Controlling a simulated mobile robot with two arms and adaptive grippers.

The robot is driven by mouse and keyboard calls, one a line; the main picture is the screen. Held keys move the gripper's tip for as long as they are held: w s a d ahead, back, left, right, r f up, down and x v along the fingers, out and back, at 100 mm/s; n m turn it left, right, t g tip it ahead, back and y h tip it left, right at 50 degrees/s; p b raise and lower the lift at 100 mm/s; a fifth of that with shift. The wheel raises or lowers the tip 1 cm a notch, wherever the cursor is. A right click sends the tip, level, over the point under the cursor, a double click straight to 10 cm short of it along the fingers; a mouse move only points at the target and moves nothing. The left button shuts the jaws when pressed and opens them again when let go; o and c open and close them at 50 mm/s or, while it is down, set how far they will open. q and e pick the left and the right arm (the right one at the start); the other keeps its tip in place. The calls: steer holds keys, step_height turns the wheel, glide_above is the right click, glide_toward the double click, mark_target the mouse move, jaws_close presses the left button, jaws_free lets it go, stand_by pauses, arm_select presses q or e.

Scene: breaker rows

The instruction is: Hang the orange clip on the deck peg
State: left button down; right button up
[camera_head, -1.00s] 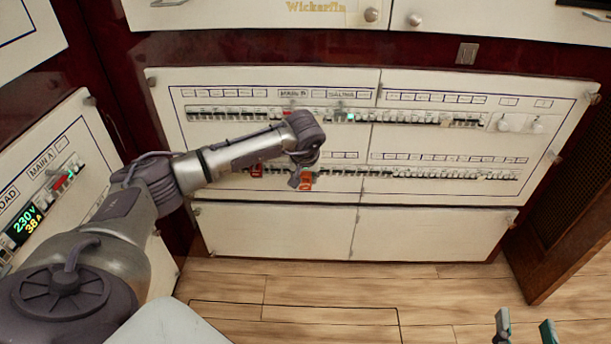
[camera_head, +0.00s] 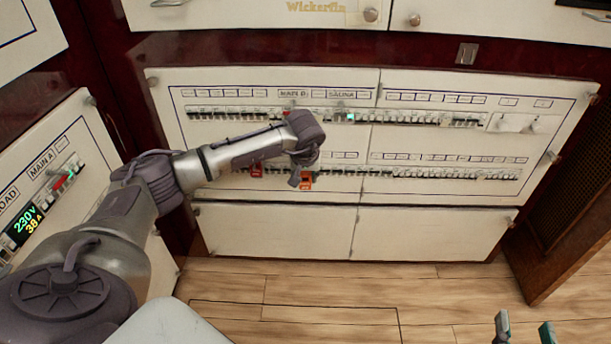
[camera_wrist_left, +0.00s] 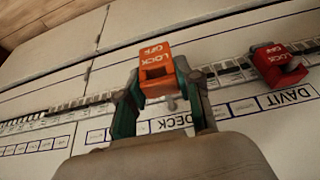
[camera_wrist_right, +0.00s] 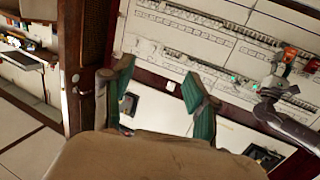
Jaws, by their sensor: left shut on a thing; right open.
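The orange clip (camera_wrist_left: 157,75), marked LOCK OFF, is held between the green-padded fingers of my left gripper (camera_wrist_left: 160,92), which is shut on it. In the head view the orange clip (camera_head: 307,178) shows below my left gripper (camera_head: 301,176), in front of the lower breaker row. A small pale peg (camera_wrist_left: 171,103) shows just below the clip in the left wrist view, above the DECK label (camera_wrist_left: 167,123). I cannot tell whether the clip touches it. My right gripper (camera_head: 525,331) is open and empty, low at the right; its parted fingers show in the right wrist view (camera_wrist_right: 158,88).
A red LOCK OFF clip (camera_wrist_left: 279,66) is on the same row by the DAVIT label (camera_wrist_left: 293,95), to the left in the head view (camera_head: 257,170). Breaker levers (camera_head: 450,173) line the row. The wooden floor (camera_head: 290,290) before the panel is clear.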

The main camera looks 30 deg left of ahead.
arm_select(q)
steer(key=shift+w, duration=0.1)
steer(key=shift+w+a, duration=0.2)
steer(key=shift+w, duration=0.05)
steer(key=shift+w+a, duration=0.15)
steer(key=shift+w, duration=0.05)
steer(key=shift+w+b, duration=0.1)
steer(key=shift+b, duration=0.2)
arm_select(e)
steer(key=r, duration=0.1)
steer(key=r+t, duration=0.1)
steer(key=shift+w+a+r+t+y, duration=0.2)
steer(key=shift+a+r+t+y, duration=0.1)
steer(key=shift+r+t+y, duration=0.1)
arm_select(q)
steer(key=shift+w+a, duration=0.2)
steer(key=shift+w, duration=0.05)
arm_select(e)
steer(key=shift+a+r+t, duration=0.1)
steer(key=shift+r+t, duration=0.2)
steer(key=shift+r, duration=0.1)
arm_select(q)
steer(key=shift+w+a+b, duration=0.45)
steer(key=shift+w+b, duration=0.05)
steer(key=shift+w, duration=0.25)
arm_select(e)
steer(key=shift+s+a+r+t+y, duration=0.15)
steer(key=shift+r+t+y, duration=0.15)
steer(key=shift+r+t, duration=0.9)
